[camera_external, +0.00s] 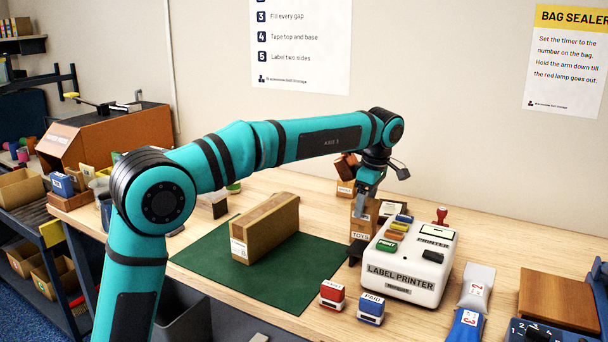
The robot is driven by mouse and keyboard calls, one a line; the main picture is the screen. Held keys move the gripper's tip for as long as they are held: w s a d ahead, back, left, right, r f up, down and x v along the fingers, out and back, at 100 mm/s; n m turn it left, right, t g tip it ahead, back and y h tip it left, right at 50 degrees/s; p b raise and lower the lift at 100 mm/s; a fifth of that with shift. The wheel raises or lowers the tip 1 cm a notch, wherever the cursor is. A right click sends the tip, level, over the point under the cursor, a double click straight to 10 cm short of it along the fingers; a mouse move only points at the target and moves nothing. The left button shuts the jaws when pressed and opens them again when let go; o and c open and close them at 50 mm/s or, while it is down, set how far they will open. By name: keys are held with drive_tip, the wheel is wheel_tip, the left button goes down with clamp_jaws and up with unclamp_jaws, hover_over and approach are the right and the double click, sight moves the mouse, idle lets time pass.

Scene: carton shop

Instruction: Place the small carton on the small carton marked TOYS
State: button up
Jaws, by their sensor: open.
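The fingers partly hide the carton top, and contact is unclear. Another small labelled carton (345,189) stands further back, with a tilted brown box-like thing (345,166) above it, partly behind my wrist.
A long carton (268,230) stands on the green mat (312,268). The white label printer (404,262) is close to the right of my gripper. Red (332,293) and blue (371,308) stamps sit in front. The mat's front part is clear.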

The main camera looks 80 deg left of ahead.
sight(371, 203)
drive_tip(key=r, duration=0.6)
drive_tip(key=w+d+r, duration=0.1)
drive_tip(key=r, duration=0.2)
drive_tip(key=shift+r, duration=0.25)
drive_tip(key=shift+s+d+r, duration=0.1)
drive_tip(key=shift+d, duration=0.15)
drive_tip(key=s+d+r+m+t+y, duration=0.1)
drive_tip(key=s+d+r+m+t, duration=0.2)
drive_tip(key=s+d+m+t, duration=0.35)
drive_tip(key=s+d+r+m+t, duration=0.3)
drive_tip(key=s+d+m, duration=0.55)
drive_tip(key=d, duration=0.35)
drive_tip(key=s+d+f+m+t, duration=0.1)
drive_tip(key=s+d+m+t, duration=0.2)
drive_tip(key=s, duration=0.4)
drive_tip(key=s+d+f+m+t+h, duration=0.1)
drive_tip(key=s+d+f+m+t, duration=0.1)
drive_tip(key=s, duration=0.6)
drive_tip(key=s+d+f+m+t+h, duration=0.1)
drive_tip(key=s+d+m+t, duration=0.3)
drive_tip(key=s+d+m, duration=0.2)
drive_tip(key=shift+s+f+m, duration=0.25)
drive_tip(key=shift+s+m, duration=0.25)
drive_tip(key=shift+s, duration=0.15)
